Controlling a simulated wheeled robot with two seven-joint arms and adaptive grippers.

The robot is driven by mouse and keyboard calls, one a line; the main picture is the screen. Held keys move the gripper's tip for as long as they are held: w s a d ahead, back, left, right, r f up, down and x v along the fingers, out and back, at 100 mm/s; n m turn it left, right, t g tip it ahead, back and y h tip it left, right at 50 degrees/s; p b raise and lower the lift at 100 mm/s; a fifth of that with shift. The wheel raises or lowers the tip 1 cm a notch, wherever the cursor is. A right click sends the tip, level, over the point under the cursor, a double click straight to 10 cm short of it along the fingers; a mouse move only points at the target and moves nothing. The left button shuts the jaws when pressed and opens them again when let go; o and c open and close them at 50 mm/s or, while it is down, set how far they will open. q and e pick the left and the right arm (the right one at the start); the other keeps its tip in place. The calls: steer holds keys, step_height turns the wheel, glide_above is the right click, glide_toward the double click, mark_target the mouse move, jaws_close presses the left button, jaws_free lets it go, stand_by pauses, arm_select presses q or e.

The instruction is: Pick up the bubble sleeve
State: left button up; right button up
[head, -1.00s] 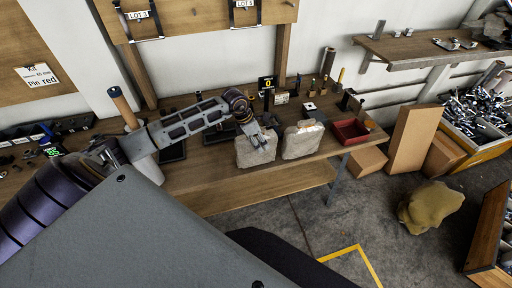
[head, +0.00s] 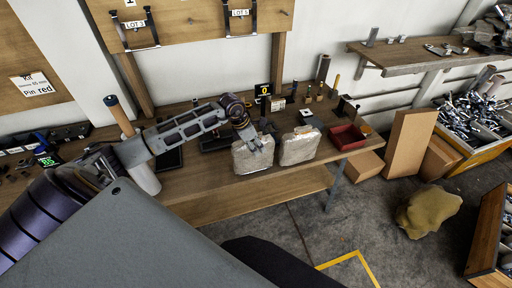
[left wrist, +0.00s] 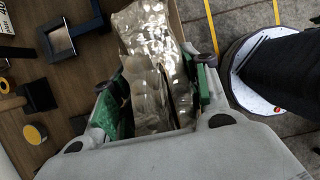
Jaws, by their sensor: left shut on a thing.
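The bubble sleeve (head: 252,159) is a pale, greyish, wrinkled packet at the front edge of the wooden workbench. My left gripper (head: 249,138) reaches down onto its top and is shut on it. In the left wrist view the sleeve (left wrist: 148,55) is shiny and translucent, held between the green-padded fingers of my left gripper (left wrist: 160,98). A similar pale packet (head: 299,148) stands just to its right, apart from the gripper. I cannot tell whether the held sleeve still touches the bench. My right gripper is not in view.
A red bin (head: 346,137) sits at the bench's right end. Small tools and bottles (head: 308,93) stand behind the packets. A white cylinder (head: 144,178) with a wooden-handled tool (head: 119,115) stands left, near my arm. Cardboard boxes (head: 408,140) stand on the floor at right.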

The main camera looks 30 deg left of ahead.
arm_select(q)
step_height(320, 180, up, 15)
steer(key=b, duration=0.2)
steer(key=shift+r+b, duration=0.1)
steer(key=shift+b, duration=0.25)
steer(key=shift+r, duration=0.95)
